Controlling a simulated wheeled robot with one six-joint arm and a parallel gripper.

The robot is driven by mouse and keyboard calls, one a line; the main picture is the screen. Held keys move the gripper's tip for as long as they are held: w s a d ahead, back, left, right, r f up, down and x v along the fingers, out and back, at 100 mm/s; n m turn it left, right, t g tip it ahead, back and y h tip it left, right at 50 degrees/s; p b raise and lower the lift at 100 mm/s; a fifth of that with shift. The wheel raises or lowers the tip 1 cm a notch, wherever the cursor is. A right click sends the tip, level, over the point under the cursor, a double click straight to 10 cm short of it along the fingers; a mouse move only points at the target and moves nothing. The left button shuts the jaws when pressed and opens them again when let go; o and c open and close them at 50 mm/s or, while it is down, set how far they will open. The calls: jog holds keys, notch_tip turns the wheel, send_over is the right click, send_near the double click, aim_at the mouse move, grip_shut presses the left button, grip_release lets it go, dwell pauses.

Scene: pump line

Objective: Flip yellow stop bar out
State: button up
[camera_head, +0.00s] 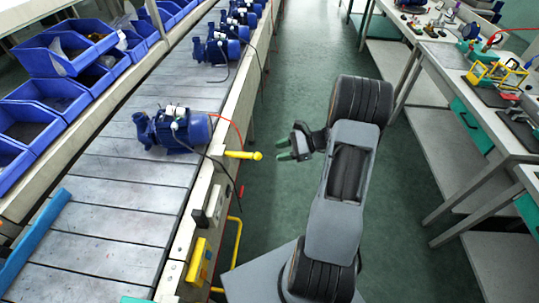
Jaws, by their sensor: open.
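The yellow stop bar (243,155) sticks out from the right edge of the conveyor line, over the aisle, with a rounded knob at its end. My gripper (284,149) is open and empty just right of the knob.
A blue pump (172,130) with a red cable stands on the slatted conveyor (130,215) beside the bar. More pumps stand farther back. A yellow box (199,262) and yellow rail (238,240) line the conveyor's side. Workbenches (450,60) stand right; the green floor (300,60) between is clear.

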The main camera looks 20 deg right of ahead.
jog(key=v, duration=0.7)
dwell(0.5)
jog(key=s+a+n+g+h, duration=0.5)
jog(key=s+n+g+h, duration=0.1)
jog(key=s+n, duration=0.15)
jog(key=s+a+r+n+t+h+p, duration=0.2)
jog(key=a+r+n+h, duration=0.4)
jog(key=a+r+n, duration=0.7)
jog(key=shift+s+a+r+t+p, duration=0.3)
jog(key=shift+s+a+r+t, duration=0.25)
jog(key=shift+s+t, duration=0.5)
jog(key=shift+s+r, duration=0.1)
